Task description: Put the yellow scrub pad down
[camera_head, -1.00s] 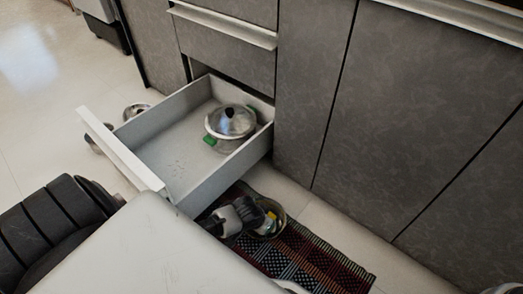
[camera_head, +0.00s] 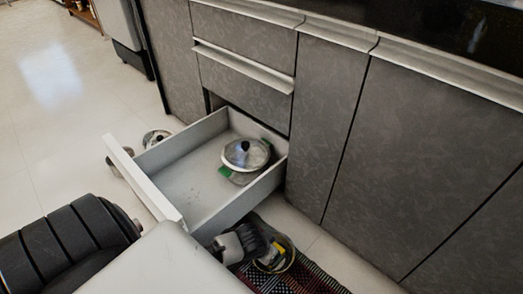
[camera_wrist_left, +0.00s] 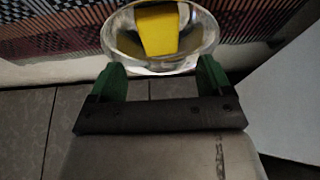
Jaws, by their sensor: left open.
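The yellow scrub pad (camera_wrist_left: 157,30) lies inside a clear, shiny round bowl (camera_wrist_left: 115,42) in the left wrist view. The bowl (camera_head: 290,262) also shows in the head view, on the floor mat beside the drawer, partly hidden by my gripper. My left gripper (camera_wrist_left: 160,80) has two green fingers spread apart, with nothing between them. The fingertips are close to the bowl's near rim; I cannot tell whether they touch it. In the head view the black gripper body is just left of the bowl. My right gripper is not in view.
An open drawer (camera_head: 160,196) juts out from the grey cabinets (camera_head: 335,120), holding a lidded metal pot (camera_head: 246,158). More metal cookware (camera_head: 155,138) is on the floor beyond the drawer. A patterned mat (camera_head: 300,280) lies under the bowl. The floor at far left is clear.

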